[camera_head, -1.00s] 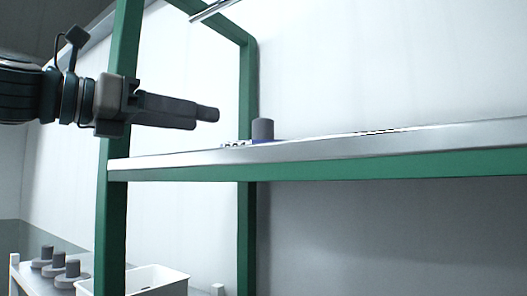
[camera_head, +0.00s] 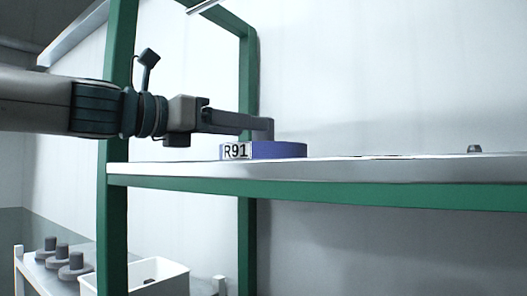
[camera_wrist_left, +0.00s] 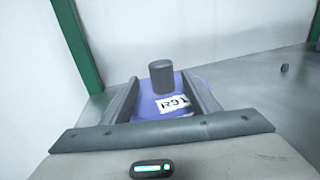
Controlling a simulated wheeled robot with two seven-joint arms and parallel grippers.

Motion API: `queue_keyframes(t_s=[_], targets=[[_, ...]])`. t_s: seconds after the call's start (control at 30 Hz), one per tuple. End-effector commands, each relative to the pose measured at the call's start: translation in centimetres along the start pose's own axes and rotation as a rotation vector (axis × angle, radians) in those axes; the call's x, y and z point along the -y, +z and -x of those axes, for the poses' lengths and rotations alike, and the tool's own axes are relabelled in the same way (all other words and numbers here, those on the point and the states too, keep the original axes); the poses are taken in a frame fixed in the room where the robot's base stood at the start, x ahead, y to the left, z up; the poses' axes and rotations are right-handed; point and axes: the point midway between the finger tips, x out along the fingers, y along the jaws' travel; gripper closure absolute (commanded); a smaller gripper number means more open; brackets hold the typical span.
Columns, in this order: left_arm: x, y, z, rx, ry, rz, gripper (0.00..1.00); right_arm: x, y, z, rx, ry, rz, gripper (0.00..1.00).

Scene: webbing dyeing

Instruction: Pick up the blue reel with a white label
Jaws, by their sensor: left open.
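The blue reel (camera_head: 280,150) lies on the shelf (camera_head: 330,171) near its left end. Its white label (camera_head: 236,151) reads R91 and faces me. A grey hub stands up from the reel; it shows clearly in the left wrist view (camera_wrist_left: 161,77). My left gripper (camera_head: 262,125) reaches in from the left at the reel's height, just above its disc. In the left wrist view its open fingers (camera_wrist_left: 160,98) lie on either side of the hub and label, with the hub between or just beyond the tips. Contact cannot be told. My right gripper is not in view.
A green upright (camera_head: 117,130) stands at the shelf's left end, close to my left arm. A small dark object (camera_head: 474,149) sits on the shelf at right. Below left are a white bin (camera_head: 160,277) and several grey hubbed pieces (camera_head: 75,262) on a table.

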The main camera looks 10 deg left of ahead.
Motion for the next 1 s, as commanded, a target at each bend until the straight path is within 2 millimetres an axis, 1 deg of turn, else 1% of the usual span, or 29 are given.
queue_keyframes(t_s=[0.23,0.37,0.7,0.83,1.0], targets=[[0.0,0.0,0.0,0.000,0.000,0.000,0.45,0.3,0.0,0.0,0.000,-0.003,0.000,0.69],[0.0,0.0,-0.4,-0.001,-0.001,0.001,0.45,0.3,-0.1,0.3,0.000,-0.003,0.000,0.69],[0.2,-0.1,-3.1,-0.001,-0.001,0.004,0.45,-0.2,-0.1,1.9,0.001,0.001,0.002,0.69],[0.2,-0.2,-4.3,-0.001,0.000,0.001,0.45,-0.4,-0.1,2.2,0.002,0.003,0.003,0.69],[0.2,-0.2,-5.1,0.000,0.000,0.001,0.45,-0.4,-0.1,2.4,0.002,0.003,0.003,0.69]])
